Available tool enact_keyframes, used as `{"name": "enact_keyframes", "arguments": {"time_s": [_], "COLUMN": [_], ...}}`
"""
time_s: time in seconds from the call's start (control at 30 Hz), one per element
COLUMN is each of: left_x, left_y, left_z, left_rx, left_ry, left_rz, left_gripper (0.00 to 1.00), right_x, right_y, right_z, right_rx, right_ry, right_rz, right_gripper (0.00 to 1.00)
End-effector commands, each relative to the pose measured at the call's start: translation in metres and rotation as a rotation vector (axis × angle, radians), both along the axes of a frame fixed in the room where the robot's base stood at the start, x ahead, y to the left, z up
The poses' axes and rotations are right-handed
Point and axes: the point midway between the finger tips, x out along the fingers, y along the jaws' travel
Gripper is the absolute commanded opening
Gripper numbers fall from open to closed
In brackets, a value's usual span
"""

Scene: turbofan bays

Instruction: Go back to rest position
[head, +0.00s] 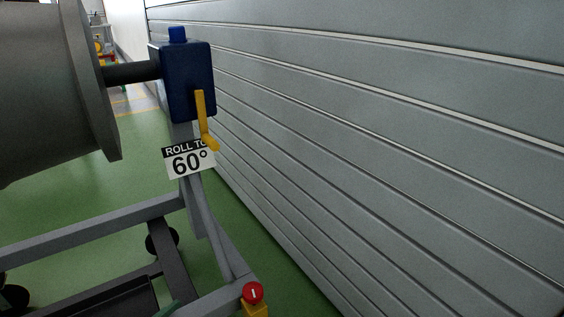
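Neither of my grippers shows in the head view. A large grey engine body (45,95) with a flange fills the left side. A yellow crank handle (202,115) hangs down on the gearbox's front. A sign (189,160) below it reads "ROLL TO 60°", its top right corner partly covered by the handle's end.
A grey wheeled stand frame (95,230) carries the gearbox post. A red knob (253,293) on a yellow block sits at its near corner. A grey slatted wall (400,150) closes off the right side. Green floor (140,150) is open beyond the frame.

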Motion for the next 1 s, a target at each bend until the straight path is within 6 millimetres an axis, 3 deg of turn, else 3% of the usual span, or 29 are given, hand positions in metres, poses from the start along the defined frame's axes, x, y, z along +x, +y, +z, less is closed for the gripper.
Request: {"name": "enact_keyframes", "arguments": {"time_s": [0.03, 0.27, 0.57, 0.77, 1.0], "left_x": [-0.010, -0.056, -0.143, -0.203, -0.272], "left_y": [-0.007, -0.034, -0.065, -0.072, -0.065], "left_z": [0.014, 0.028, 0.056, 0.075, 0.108], "left_rx": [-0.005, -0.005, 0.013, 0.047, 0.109], "left_ry": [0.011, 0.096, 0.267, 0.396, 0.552], "left_rz": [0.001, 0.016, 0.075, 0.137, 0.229], "left_gripper": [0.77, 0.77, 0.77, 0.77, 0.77], "right_x": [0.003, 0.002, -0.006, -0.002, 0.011], "right_y": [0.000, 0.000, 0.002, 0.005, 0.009], "right_z": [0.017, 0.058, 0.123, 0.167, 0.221], "right_rx": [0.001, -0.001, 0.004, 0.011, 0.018], "right_ry": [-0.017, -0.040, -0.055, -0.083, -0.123], "right_rz": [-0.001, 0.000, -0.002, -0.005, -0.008], "right_gripper": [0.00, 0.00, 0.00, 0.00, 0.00]}}
